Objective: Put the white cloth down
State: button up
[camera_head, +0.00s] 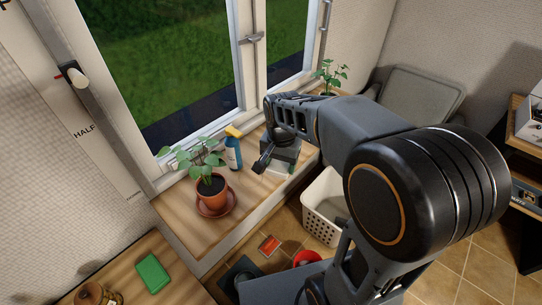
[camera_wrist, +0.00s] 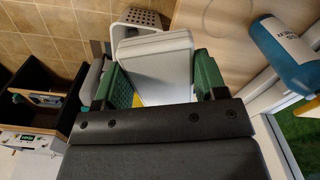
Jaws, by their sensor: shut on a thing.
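The white cloth (camera_wrist: 158,68) looks like a thick, flat, pale block in the wrist view. It sits between the two green fingers of my gripper (camera_wrist: 162,78), which is shut on it. In the head view my gripper (camera_head: 279,160) is over the wooden window sill (camera_head: 250,188), just right of the blue spray bottle. My wrist hides most of the cloth there. I cannot tell whether the cloth touches the sill.
The blue spray bottle (camera_head: 233,153) with a yellow top and a potted plant (camera_head: 211,190) on a saucer stand left of my gripper. A white basket (camera_head: 322,213) is on the tiled floor below. A green sponge-like block (camera_head: 153,273) lies on the lower wooden surface.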

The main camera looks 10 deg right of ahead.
jog(key=w+f, duration=0.2)
jog(key=w, duration=0.1)
jog(key=w+f+p, duration=0.1)
jog(key=w+f, duration=0.2)
jog(key=w, duration=0.1)
jog(key=w+f+p, duration=0.1)
jog(key=w+f, duration=0.2)
jog(key=w, duration=0.1)
jog(key=shift+w+d+f, duration=0.15)
jog(key=shift+d+f, duration=0.05)
jog(key=shift+d, duration=0.2)
jog(key=shift+w+f+p, duration=0.15)
jog(key=shift+f+p, duration=0.25)
jog(key=shift+f, duration=0.2)
jog(key=shift+w+f+p, duration=0.15)
jog(key=shift+f+p, duration=0.2)
jog(key=shift+f, duration=0.9)
jog(key=shift+f, duration=0.1)
jog(key=o, duration=0.9)
jog(key=shift+o, duration=0.2)
